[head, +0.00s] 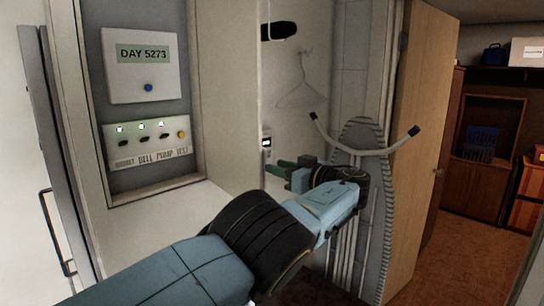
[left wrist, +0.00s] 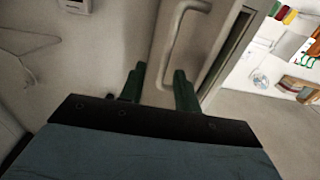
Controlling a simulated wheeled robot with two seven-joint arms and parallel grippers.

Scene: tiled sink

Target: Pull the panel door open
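In the left wrist view a pale bar handle (left wrist: 172,48) stands on a beige panel (left wrist: 215,20), beside a dark edge strip. In the head view the left gripper (head: 279,169) is at the end of my blue arm, in front of the alcove. A grey handle (head: 53,235) shows at the far left there; I cannot tell if it is the same one. My right gripper is out of view.
A recessed control panel (head: 145,90) reads "DAY 5273". A clothes hanger (head: 300,96) and a small wall device (head: 267,142) are in the alcove. An ironing board (head: 365,150) stands behind the gripper. A wooden door (head: 420,130) and open floor (head: 455,258) are at the right.

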